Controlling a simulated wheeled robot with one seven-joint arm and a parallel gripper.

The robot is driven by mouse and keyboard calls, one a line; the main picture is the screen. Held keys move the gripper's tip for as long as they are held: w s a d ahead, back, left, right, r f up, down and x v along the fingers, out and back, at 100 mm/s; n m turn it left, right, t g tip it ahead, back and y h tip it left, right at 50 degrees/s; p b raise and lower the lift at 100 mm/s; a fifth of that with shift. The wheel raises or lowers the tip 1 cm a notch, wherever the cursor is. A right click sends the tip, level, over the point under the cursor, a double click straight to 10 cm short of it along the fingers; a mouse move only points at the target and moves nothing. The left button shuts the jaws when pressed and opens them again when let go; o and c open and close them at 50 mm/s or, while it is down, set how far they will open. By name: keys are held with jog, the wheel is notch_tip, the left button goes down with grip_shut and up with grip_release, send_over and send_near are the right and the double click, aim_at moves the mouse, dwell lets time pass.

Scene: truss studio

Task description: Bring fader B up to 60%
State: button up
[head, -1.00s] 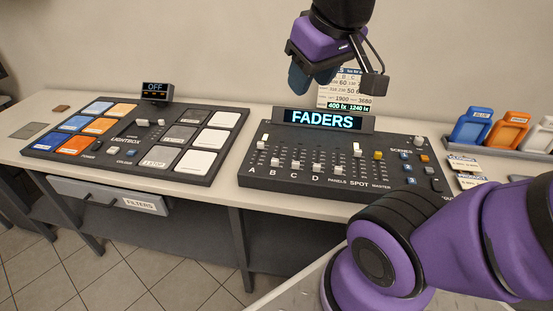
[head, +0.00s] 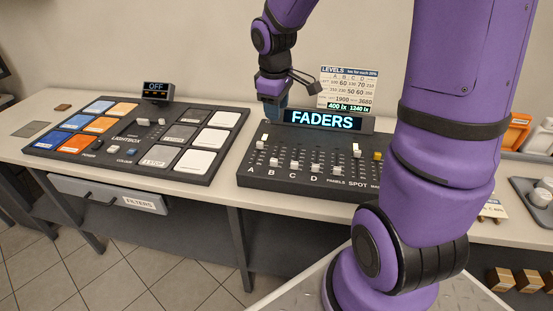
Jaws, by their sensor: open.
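The fader console (head: 310,182) is a dark desk with a lit FADERS display (head: 321,120). Fader B's white cap (head: 274,161) sits near the low end of its slot, just above the letter B. Fader A's cap (head: 260,145) stands much higher in its slot. The caps of C (head: 294,165) and D (head: 315,168) are low. My gripper (head: 271,104) points down above the console's back left, at the display's left end. It is open, with nothing seen in it, and apart from fader B. Its fingertips are small and partly unclear.
A LEVELS card (head: 349,88) stands behind the console. The lightbox panel (head: 135,140), with an OFF display, lies to the left. My arm covers the console's right part. A filter drawer (head: 110,194) hangs below the table edge. A grey tray (head: 530,200) is far right.

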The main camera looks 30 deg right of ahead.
aim_at(276, 160)
jog(key=w+f, duration=0.1)
jog(key=f, duration=0.6)
jog(key=w+d+f+n, duration=0.1)
jog(key=f, duration=0.6)
jog(key=w+d+f+n+g+y, duration=0.1)
jog(key=w+f, duration=0.1)
jog(key=f, duration=0.5)
jog(key=shift+d, duration=0.2)
